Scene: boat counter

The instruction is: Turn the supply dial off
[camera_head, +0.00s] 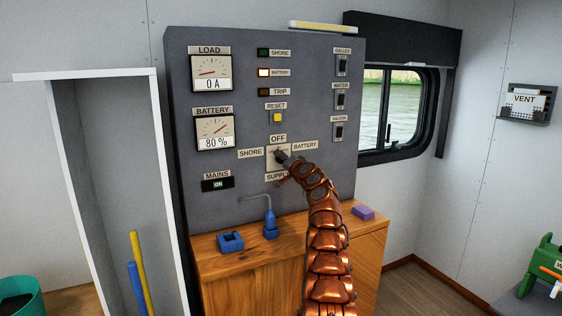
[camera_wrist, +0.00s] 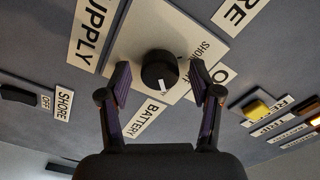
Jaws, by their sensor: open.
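The supply dial is a round black knob (camera_wrist: 160,70) with a white pointer mark, on a pale square plate (camera_wrist: 185,35). In the wrist view the mark points toward the BATTERY label (camera_wrist: 145,120). The OFF label (camera_wrist: 212,82) is to the right and the SUPPLY label (camera_wrist: 93,32) to the left. In the head view the OFF label (camera_head: 278,139) sits above the dial, with my gripper (camera_head: 282,160) in front and hiding much of it. My gripper (camera_wrist: 160,78) is open, one finger on each side of the knob; I cannot tell whether they touch it.
The grey panel (camera_head: 225,55) carries a lit BATTERY lamp (camera_head: 264,73), a yellow reset button (camera_head: 278,117) and several black switches (camera_head: 342,65). Below, the wooden counter (camera_head: 225,265) holds a blue block (camera_head: 230,242), a blue tool (camera_head: 270,220) and a purple block (camera_head: 363,212).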

